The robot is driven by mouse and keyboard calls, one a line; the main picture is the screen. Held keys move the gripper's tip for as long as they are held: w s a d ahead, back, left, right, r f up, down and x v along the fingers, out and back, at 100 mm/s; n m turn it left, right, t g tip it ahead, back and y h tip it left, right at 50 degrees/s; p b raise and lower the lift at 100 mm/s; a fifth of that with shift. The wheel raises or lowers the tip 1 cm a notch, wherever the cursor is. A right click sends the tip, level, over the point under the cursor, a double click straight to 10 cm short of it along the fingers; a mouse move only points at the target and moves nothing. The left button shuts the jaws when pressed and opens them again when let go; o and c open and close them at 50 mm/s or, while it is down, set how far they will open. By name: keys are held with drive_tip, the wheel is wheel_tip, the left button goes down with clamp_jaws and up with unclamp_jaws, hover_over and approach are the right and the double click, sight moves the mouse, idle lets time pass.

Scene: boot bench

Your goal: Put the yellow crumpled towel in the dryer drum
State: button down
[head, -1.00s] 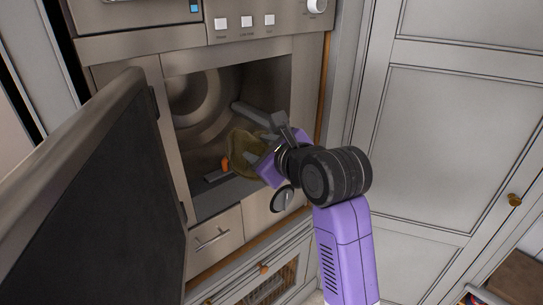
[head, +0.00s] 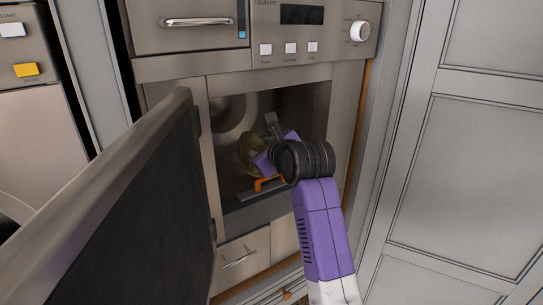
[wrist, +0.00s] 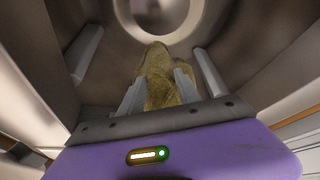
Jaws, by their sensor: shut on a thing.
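The yellow crumpled towel (head: 250,155) is inside the open dryer drum (head: 305,105), held by my gripper. In the wrist view the towel (wrist: 160,75) stands up between the two fingers of my gripper (wrist: 158,92), which is shut on it. In the head view my wrist and arm cover the fingertips and part of the towel. The round back of the drum (wrist: 185,22) shows just beyond the towel. I cannot tell whether the towel touches the drum floor.
The open dryer door (head: 120,210) stands to the left of the opening. An orange part (head: 268,184) lies low inside the opening. The control panel (head: 310,30) is above and a drawer (head: 242,258) below. Grey cabinet doors (head: 470,150) are at right.

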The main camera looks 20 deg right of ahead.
drive_tip(key=w+a+b, duration=0.2)
drive_tip(key=w, duration=0.6)
drive_tip(key=w+a+b, duration=0.2)
drive_tip(key=w+a, duration=0.1)
drive_tip(key=w, duration=0.5)
drive_tip(key=shift+a, duration=0.15)
drive_tip(key=shift+r, duration=0.1)
wheel_tip(320, 180, down, 10)
drive_tip(key=b, duration=0.5)
drive_tip(key=shift+f, duration=0.25)
idle(1.4)
drive_tip(key=c, duration=0.8)
unclamp_jaws()
drive_tip(key=shift+o, duration=0.2)
drive_tip(key=shift+f, duration=0.15)
